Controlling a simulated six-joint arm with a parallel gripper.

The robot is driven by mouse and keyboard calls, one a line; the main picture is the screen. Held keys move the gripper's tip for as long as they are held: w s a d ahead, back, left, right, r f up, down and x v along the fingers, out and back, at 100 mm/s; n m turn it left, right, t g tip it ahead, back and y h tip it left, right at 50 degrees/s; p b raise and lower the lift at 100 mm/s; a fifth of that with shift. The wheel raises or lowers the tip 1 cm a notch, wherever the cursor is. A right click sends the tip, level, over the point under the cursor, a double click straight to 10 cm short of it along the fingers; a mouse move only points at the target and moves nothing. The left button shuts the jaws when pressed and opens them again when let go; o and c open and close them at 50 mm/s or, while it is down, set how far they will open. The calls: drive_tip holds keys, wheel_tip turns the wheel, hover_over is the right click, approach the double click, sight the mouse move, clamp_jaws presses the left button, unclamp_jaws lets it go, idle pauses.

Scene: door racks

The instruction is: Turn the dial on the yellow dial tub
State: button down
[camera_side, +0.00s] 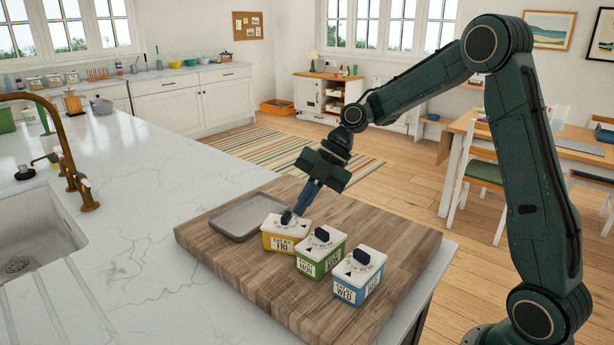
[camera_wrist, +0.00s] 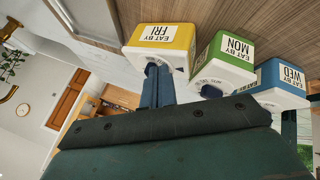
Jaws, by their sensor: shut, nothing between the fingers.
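The yellow dial tub (camera_side: 279,240) sits on the wooden board, with a white lid and a label reading "EAT BY FRI". Its dark blue dial (camera_side: 286,217) is on the lid. My gripper (camera_side: 298,212) is shut and empty, pointing down, with its fingertips at the lid right beside the dial. I cannot tell whether they touch the dial. In the wrist view the yellow tub (camera_wrist: 160,38) is just beyond the blue fingers (camera_wrist: 152,68), which hide most of its dial.
A green tub (camera_side: 318,262), "EAT BY MON", and a blue tub (camera_side: 356,286), "EAT BY WED", stand close by to the right, each with a dial. A shallow grey tray (camera_side: 222,228) lies to the left. The wooden board (camera_side: 240,272) is bare in front.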

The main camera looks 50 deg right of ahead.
drive_tip(key=shift+w+d+n+g, duration=0.1)
drive_tip(key=shift+w+n+g, duration=0.35)
drive_tip(key=shift+n, duration=0.35)
drive_tip(key=shift+w+d+n+g, duration=0.1)
drive_tip(key=shift+w+n+g, duration=0.1)
drive_tip(key=shift+n+g, duration=0.5)
drive_tip(key=shift+w, duration=0.2)
drive_tip(key=shift+s+a, duration=0.15)
drive_tip(key=shift+a, duration=0.05)
drive_tip(key=shift+s+a, duration=0.4)
drive_tip(key=shift+s, duration=0.05)
drive_tip(key=shift+r, duration=0.1)
drive_tip(key=v, duration=0.7)
drive_tip(key=shift+d, duration=0.3)
drive_tip(key=shift+r, duration=0.1)
